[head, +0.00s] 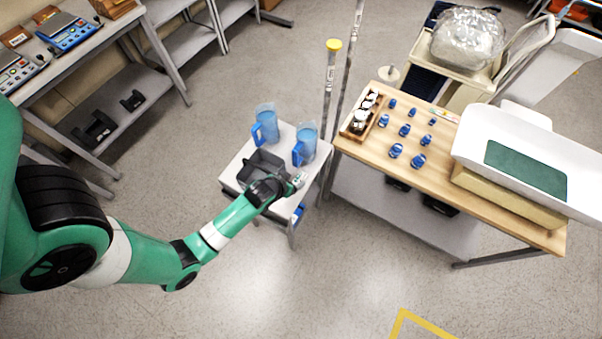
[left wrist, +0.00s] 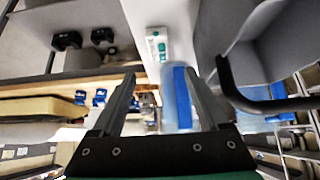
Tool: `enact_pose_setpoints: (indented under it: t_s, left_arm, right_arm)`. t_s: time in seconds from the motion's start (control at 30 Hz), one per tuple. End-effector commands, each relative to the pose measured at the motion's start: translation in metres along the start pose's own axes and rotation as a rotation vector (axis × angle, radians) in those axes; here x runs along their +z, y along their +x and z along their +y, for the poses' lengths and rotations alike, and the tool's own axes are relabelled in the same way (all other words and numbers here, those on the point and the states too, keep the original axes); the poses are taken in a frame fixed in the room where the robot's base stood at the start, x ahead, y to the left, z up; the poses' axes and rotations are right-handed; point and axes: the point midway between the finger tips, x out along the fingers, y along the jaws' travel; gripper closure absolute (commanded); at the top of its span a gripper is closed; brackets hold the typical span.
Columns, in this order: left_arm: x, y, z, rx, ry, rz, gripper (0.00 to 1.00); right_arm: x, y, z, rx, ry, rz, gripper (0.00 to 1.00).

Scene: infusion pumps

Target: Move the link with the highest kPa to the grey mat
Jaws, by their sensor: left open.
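My left gripper (head: 275,187) is open at the front right of a small white table (head: 229,180). Its two fingers also show apart in the left wrist view (left wrist: 160,76), with nothing held between them. A small white device with green marks (left wrist: 157,45) lies on a pale surface beyond the fingertips. In the head view, a small white thing (head: 299,179) at the fingertips may be this device. No kPa reading is legible in either view. I cannot make out a grey mat for certain. My right gripper is not in view.
A dark grey bin (head: 259,163) and two blue jugs (head: 266,118) (head: 308,138) stand close to my left gripper. A wooden-topped table (head: 460,165) with several blue items stands to the right. Poles (head: 329,95) rise between the tables. The front floor is clear.

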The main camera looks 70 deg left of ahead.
Motion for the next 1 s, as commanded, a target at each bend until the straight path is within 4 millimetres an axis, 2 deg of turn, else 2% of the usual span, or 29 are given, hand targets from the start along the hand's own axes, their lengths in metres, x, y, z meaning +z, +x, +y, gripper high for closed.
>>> enact_pose_setpoints:
  t_s: [0.03,0.1,0.37,0.67,0.93,1.0]
  left_arm:
    - [0.005,0.018,0.000,-0.001,-0.002,0.002,0.22]
    - [0.005,0.029,0.000,0.000,-0.001,0.001,0.22]
    - [0.001,0.038,0.001,0.001,0.000,0.000,0.22]
    - [0.007,0.084,0.001,0.001,0.000,0.000,0.22]
    - [0.005,0.086,0.001,0.002,0.000,0.001,0.22]
    - [0.005,0.086,0.001,0.001,0.000,0.001,0.35]
  right_arm:
    - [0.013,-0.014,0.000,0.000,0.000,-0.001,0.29]
    - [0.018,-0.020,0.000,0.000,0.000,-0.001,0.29]
    - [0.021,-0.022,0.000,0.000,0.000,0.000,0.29]
    - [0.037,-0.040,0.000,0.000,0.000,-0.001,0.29]
    - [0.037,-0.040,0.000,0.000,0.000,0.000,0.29]
    - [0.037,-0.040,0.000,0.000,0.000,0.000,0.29]
